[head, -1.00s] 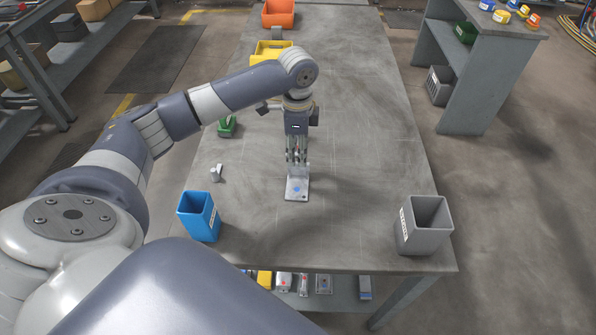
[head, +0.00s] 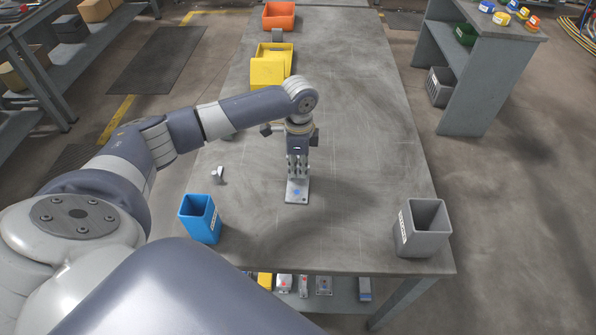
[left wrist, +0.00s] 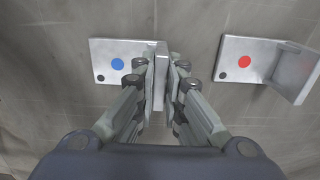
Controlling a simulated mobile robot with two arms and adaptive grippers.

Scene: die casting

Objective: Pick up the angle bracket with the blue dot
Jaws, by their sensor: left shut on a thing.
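The angle bracket with the blue dot (head: 297,191) lies on the table, its flat plate on the near side of my left gripper (head: 298,174). In the left wrist view, its plate with the blue dot and a dark hole (left wrist: 118,64) lies left of the fingers. Its upright flange stands between the fingertips, and my left gripper (left wrist: 162,75) is shut on it. The bracket appears to rest on the table. My right gripper is not in view.
A second bracket with a red dot (left wrist: 246,60) lies close to the gripper in the wrist view. A small grey part (head: 217,175) stands left on the table.

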